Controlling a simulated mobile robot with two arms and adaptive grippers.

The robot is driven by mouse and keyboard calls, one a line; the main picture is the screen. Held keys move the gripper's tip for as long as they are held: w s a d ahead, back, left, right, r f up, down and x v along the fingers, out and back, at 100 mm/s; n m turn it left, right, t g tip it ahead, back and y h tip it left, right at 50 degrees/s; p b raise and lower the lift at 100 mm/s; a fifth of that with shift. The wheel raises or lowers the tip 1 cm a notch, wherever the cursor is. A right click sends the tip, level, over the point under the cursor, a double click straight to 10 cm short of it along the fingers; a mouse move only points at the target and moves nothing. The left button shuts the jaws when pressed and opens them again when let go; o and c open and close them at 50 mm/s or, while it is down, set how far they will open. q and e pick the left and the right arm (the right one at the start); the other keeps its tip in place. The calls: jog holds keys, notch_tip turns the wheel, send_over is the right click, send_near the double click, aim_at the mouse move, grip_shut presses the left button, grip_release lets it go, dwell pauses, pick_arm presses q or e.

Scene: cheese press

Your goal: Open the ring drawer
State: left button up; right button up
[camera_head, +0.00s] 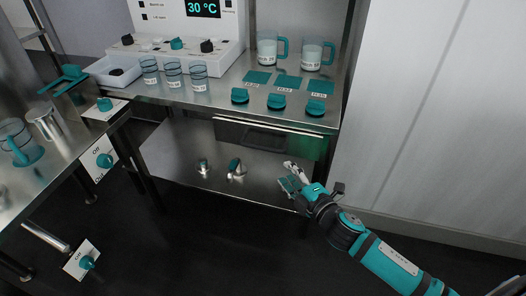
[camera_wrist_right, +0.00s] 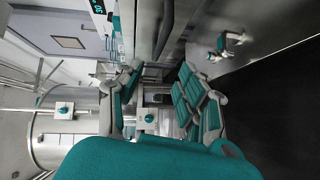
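A drawer (camera_head: 268,136) sits under the steel worktop, below the row of teal-knobbed pieces. Its long bright front edge shows, with dark and green surfaces beneath it. I cannot tell whether it is fully shut, and I see no rings. My right gripper (camera_head: 288,177) is in front of and below the drawer's right part, near the front edge of the lower shelf. In the right wrist view my right gripper (camera_wrist_right: 157,98) has its teal-padded fingers apart, with nothing seen held between them. My left gripper is not in view.
The worktop (camera_head: 222,92) holds cups, jugs and teal-knobbed pieces. The lower shelf (camera_head: 180,160) carries small metal fittings. A side bench (camera_head: 60,165) with valves stands at left. A pale wall (camera_head: 420,110) bounds the right; dark floor in front is clear.

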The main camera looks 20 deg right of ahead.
jog(key=b, duration=0.1)
send_near(263, 148)
jog(key=d+x, duration=0.1)
jog(key=x, duration=0.4)
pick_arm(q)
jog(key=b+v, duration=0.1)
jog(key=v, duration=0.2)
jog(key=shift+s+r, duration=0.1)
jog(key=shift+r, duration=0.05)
pick_arm(e)
jog(key=x, duration=0.6)
jog(key=shift+s+a+f, duration=0.1)
jog(key=shift+a+f, duration=0.15)
jog(key=shift+a, duration=0.05)
jog(key=shift+c, duration=0.2)
grip_shut()
